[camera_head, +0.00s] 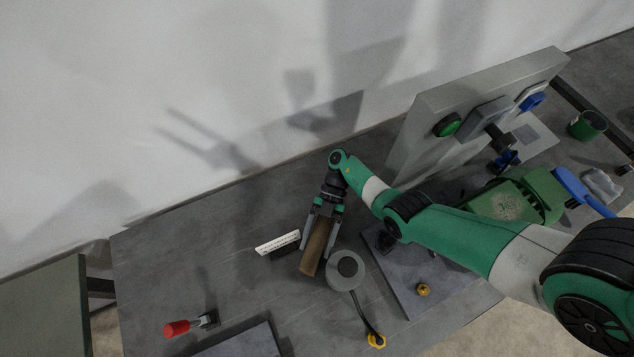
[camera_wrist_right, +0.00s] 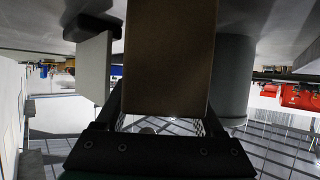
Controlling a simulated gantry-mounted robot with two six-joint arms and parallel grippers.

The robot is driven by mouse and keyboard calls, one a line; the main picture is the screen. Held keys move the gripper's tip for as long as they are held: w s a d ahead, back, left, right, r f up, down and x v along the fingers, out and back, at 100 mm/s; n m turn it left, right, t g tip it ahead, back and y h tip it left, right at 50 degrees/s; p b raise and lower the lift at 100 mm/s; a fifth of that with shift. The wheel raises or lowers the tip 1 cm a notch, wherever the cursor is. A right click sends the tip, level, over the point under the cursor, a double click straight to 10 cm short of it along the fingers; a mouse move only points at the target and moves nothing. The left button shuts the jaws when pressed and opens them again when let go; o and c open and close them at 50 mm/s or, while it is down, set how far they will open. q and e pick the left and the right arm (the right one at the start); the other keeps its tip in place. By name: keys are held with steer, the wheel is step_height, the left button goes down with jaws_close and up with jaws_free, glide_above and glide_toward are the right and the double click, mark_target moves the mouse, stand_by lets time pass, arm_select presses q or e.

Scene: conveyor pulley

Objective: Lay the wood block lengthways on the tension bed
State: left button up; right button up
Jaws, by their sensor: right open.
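The brown wood block (camera_head: 316,247) stands on the grey table, tilted in the picture, between the fingers of my right gripper (camera_head: 319,236). The gripper is open, with one finger on each side of the block. In the right wrist view the block (camera_wrist_right: 168,55) fills the middle, between the fingers of the right gripper (camera_wrist_right: 160,118). I cannot tell whether either finger touches it. I cannot tell for certain which part is the tension bed; a flat dark grey plate (camera_head: 400,280) lies right of the block. My left gripper is not in view.
A grey round part (camera_head: 345,268) with an arm and yellow knob (camera_head: 376,341) sits close right of the block. A white label card (camera_head: 278,244) stands close left. A red-handled tool (camera_head: 178,328) lies front left. An upright grey panel (camera_head: 480,110) rises at the right.

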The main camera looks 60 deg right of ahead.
mark_target(317, 242)
steer(key=shift+c, duration=0.3)
jaws_close()
steer(key=shift+r, duration=0.1)
step_height(317, 242, up, 10)
steer(key=p, duration=1)
steer(key=shift+r, duration=0.1)
